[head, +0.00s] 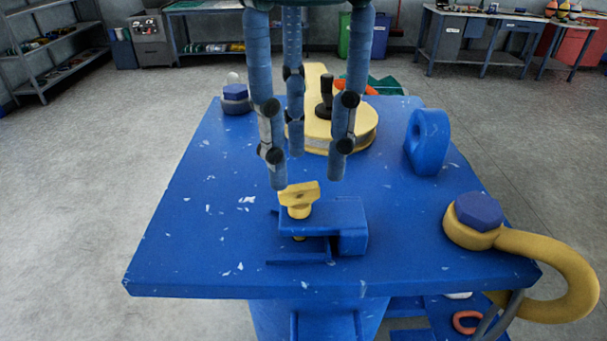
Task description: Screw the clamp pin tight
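The clamp pin is a yellow wing-headed screw (299,198) in the head view, standing in a blue clamp (335,213) near the front middle of the blue table. Its lower end shows under the clamp's top arm. My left gripper (306,172) hangs from above with its blue-grey fingers pointing down and spread apart. It is empty. Its fingertips appear just above and behind the pin's head; no clear contact shows. My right gripper is not in view.
The blue table top (205,225) has free room at left. Behind the fingers is a yellow round device (360,135) with a black knob. A blue ring (428,142) stands at right, and a blue-headed bolt with a yellow hook (545,262) is at the right edge.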

